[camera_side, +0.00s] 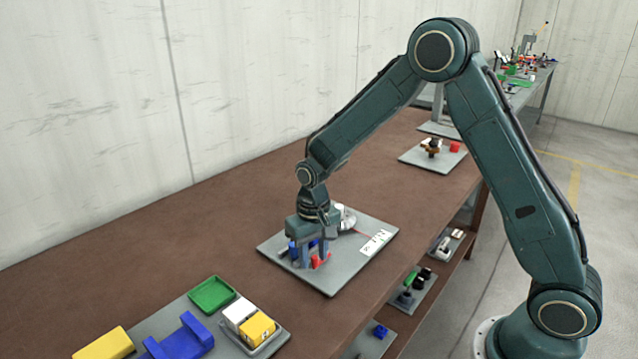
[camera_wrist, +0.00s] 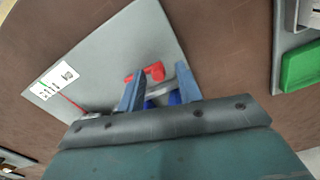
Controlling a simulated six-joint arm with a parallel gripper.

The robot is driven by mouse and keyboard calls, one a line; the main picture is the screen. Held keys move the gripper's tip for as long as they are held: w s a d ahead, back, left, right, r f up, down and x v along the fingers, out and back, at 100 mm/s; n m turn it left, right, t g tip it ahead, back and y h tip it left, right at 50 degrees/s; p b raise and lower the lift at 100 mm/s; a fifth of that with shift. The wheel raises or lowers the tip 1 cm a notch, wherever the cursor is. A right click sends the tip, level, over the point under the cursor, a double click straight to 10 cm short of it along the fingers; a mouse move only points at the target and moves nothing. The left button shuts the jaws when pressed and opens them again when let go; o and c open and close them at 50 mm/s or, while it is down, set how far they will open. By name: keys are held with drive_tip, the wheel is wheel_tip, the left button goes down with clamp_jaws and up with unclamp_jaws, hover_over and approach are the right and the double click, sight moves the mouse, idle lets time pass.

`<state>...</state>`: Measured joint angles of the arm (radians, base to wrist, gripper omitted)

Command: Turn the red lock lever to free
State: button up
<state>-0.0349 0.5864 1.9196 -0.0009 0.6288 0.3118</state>
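The red lock lever (camera_side: 319,261) shows low beside my fingers on the grey plate. In the wrist view the red lever (camera_wrist: 155,71) lies just beyond my fingertips, partly hidden by the left finger. My gripper (camera_side: 312,262) points down over the plate. In the wrist view my gripper (camera_wrist: 160,84) has its two fingers apart, with a visible gap between them. I cannot tell whether a finger touches the lever. Blue parts of the jack (camera_side: 293,248) show behind my fingers, and a bit of blue (camera_wrist: 174,97) shows between them. My gripper hides much of the jack.
The grey plate (camera_side: 340,280) carries a white marked label (camera_side: 376,242) and a thin red line. A tray with a green dish (camera_side: 211,294), yellow and white blocks and a blue holder stands at the front left. Another plate (camera_side: 414,157) lies farther back. Brown table between is clear.

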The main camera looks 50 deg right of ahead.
sight(314, 256)
drive_tip(key=shift+s+r, duration=0.1)
drive_tip(key=shift+r, duration=0.05)
wheel_tip(314, 256, up, 14)
drive_tip(key=shift+f, duration=0.25)
idle(0.7)
drive_tip(key=shift+s+r, duration=0.1)
drive_tip(key=s+d+r+n+t, duration=0.1)
drive_tip(key=s+r+n+t, duration=0.15)
drive_tip(key=s+r, duration=0.8)
drive_tip(key=s+f+t, duration=0.1)
drive_tip(key=s+t, duration=0.2)
drive_tip(key=s, duration=1.2)
drive_tip(key=shift+d+f+n, duration=0.25)
drive_tip(key=shift+d+n, duration=0.05)
drive_tip(key=shift+n, duration=0.05)
